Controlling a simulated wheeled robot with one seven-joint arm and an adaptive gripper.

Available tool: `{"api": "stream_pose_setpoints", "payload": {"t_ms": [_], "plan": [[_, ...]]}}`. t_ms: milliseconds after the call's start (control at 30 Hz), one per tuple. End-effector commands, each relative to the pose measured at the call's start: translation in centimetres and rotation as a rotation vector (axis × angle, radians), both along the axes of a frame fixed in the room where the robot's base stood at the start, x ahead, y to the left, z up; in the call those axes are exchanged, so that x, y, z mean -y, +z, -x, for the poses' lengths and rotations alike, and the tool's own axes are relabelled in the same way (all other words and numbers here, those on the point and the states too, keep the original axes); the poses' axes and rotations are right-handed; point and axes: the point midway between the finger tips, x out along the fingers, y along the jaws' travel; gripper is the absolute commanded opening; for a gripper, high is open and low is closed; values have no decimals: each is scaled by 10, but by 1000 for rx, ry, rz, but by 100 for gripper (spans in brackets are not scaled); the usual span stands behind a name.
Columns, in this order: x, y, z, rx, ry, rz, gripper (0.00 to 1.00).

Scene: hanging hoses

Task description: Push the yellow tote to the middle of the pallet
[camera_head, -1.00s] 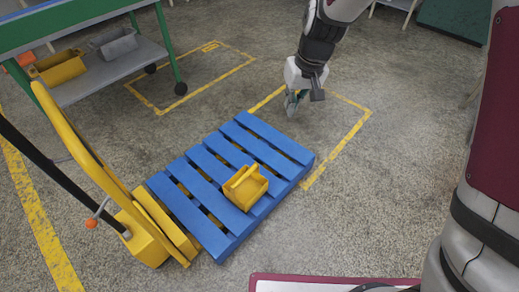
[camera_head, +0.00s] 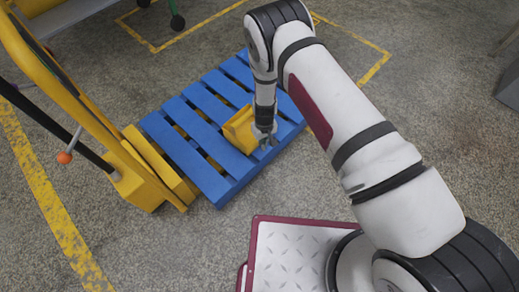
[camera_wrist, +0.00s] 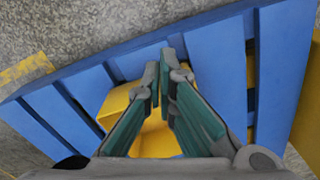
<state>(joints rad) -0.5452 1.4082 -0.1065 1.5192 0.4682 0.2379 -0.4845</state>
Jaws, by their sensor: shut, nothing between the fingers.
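The yellow tote (camera_head: 238,128) sits on the blue pallet (camera_head: 195,165), nearer its right-hand front edge than its far left edge. My gripper (camera_head: 266,140) is shut and empty, low at the tote's right side. My wrist hides part of the tote in the head view. In the wrist view my fingers (camera_wrist: 161,75) reach over the pallet (camera_wrist: 215,50), with the tote (camera_wrist: 155,138) showing between and behind them. Whether the fingers touch the tote I cannot tell.
A yellow pallet jack (camera_head: 150,168) stands at the pallet's left end, its tall handle rising to the left. Open concrete floor (camera_head: 130,235) with yellow lines surrounds the pallet.

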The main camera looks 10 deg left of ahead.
Motion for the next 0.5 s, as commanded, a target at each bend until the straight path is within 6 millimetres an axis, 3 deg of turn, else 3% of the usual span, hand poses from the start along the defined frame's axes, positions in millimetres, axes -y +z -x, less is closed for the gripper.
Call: {"api": "stream_pose_setpoints", "payload": {"t_ms": [267,500], "plan": [[1,-35,2,-1,2,3,0],[1,-83,2,-1,2,3,0]]}}
